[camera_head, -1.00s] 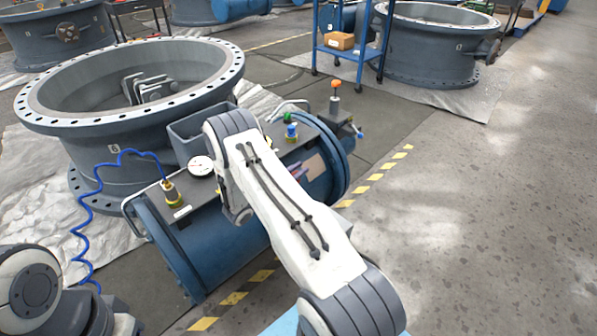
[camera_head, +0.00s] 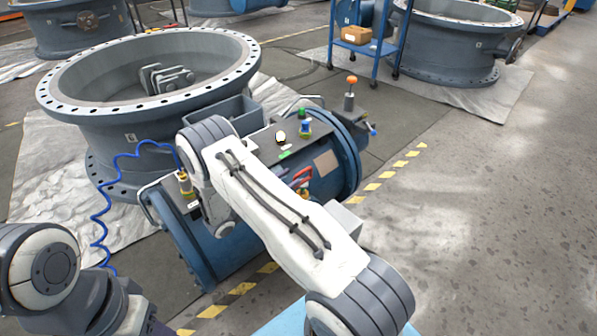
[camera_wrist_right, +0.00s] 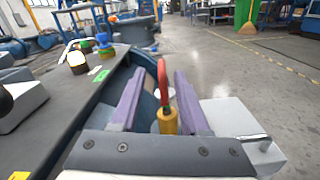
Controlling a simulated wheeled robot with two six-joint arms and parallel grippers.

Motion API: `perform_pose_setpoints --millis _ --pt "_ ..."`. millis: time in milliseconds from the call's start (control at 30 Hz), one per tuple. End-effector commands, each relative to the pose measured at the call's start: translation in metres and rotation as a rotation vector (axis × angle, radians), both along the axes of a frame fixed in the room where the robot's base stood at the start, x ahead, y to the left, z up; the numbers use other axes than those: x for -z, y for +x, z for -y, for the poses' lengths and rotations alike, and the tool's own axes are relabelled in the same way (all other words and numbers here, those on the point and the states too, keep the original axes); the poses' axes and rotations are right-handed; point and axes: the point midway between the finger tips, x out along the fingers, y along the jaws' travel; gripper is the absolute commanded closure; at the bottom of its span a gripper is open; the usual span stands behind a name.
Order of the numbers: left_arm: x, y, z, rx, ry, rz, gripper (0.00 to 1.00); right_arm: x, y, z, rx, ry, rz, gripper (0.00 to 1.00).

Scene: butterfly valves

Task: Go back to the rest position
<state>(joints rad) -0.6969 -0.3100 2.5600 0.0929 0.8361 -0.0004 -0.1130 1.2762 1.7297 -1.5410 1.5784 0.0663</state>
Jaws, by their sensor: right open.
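My right gripper (camera_wrist_right: 160,85) shows in the right wrist view with its two purple fingers apart. A red curved handle on a yellow cylinder (camera_wrist_right: 167,120) stands between the fingers in that picture; I cannot tell whether it touches them. The red and yellow part also shows in the head view (camera_head: 303,177), just past my right forearm. That forearm crosses over the blue cylindrical unit (camera_head: 345,150) and hides most of my right gripper there. Part of my left arm shows at the lower left; its gripper is not in view.
A large grey flanged valve (camera_head: 120,125) stands behind the blue unit. A blue hose (camera_head: 104,215) runs on the left. A blue cart (camera_head: 368,48) holds a cardboard box (camera_head: 356,35). The floor on the right is clear beyond the yellow-black stripe (camera_head: 390,175).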

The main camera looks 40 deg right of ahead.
Motion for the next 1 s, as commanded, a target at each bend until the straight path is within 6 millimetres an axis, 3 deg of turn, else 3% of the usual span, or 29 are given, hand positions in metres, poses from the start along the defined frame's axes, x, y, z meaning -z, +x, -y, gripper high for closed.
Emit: perform_pose_setpoints --millis 167,700,867,1000 --pt "-0.001 0.000 0.000 0.000 0.000 0.000 0.50 0.000 -0.001 -0.009 0.000 0.000 -0.001 0.55" --pt "-0.001 0.000 0.000 0.000 0.000 0.000 0.50 -0.002 -0.001 -0.010 0.004 0.005 0.004 0.55" --pt "-0.001 0.000 0.000 0.000 0.000 0.000 0.50 -0.026 -0.009 -0.027 0.058 0.076 0.047 0.55" --pt "-0.001 0.000 0.000 0.000 0.000 0.000 0.50 -0.064 -0.035 -0.062 0.159 0.237 0.131 0.55"
